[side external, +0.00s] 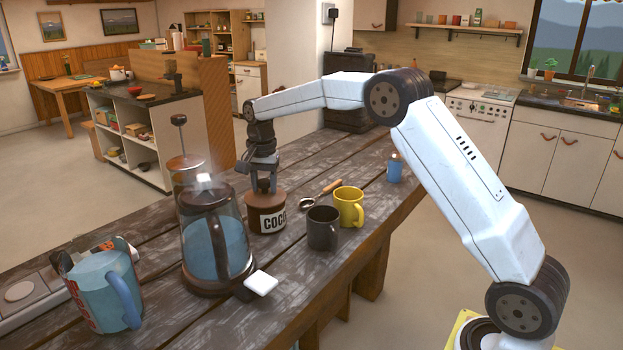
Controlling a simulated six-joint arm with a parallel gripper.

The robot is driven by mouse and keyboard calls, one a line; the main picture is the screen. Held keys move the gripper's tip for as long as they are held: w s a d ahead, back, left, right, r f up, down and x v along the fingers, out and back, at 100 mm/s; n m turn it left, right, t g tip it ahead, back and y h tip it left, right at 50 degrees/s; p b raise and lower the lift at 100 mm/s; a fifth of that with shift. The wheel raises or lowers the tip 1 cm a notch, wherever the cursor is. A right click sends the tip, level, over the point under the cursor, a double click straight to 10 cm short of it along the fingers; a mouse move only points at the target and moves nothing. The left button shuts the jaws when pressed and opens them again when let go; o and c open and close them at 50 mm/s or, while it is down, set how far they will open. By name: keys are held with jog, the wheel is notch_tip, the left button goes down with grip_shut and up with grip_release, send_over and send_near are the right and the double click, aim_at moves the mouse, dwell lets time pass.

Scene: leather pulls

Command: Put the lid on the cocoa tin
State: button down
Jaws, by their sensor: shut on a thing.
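The cocoa tin (267,222) stands upright on the wooden table, brown with a pale label reading "COCO". My gripper (264,190) points straight down over the tin, with its fingertips at the tin's top. It is shut on the lid (265,199), which looks brown like the tin and shows only as a small area under the fingers. The lid lies over the tin's mouth. I cannot tell from this view whether it is fully seated or slightly above the rim.
A glass kettle (215,245) stands close in front and left of the tin, with a French press (187,172) behind it. A dark mug (323,229), a yellow mug (349,207) and a strainer (322,194) are right of the tin. A blue jug (105,290) stands front left.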

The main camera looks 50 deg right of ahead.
jog(key=shift+f, duration=0.45)
dwell(1.0)
jog(key=shift+c, duration=0.7)
grip_release()
jog(key=shift+r, duration=0.1)
jog(key=shift+r, duration=3.4)
